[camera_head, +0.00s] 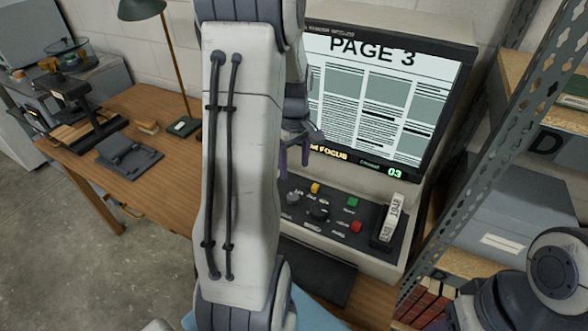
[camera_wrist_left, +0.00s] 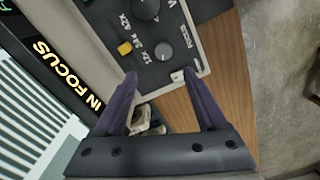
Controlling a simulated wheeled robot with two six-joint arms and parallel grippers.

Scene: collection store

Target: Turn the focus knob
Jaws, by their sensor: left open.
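The microfilm reader's screen (camera_head: 385,95) shows PAGE 3 in sharp print, with IN FOCUS lit below it. The focus knob (camera_head: 292,198) is a small grey round knob at the left of the dark control panel. It also shows in the left wrist view (camera_wrist_left: 163,54), beside the FOCUS label. My left gripper (camera_head: 294,160) hangs above the panel's left part, between knob and screen. In the left wrist view its purple fingers (camera_wrist_left: 160,77) are spread and empty, with the knob just beyond their tips. I see no contact with the knob. My right gripper is out of view.
A metal shelf with a grey box (camera_head: 510,205) stands at the right. A desk lamp (camera_head: 183,127) stands at the left.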

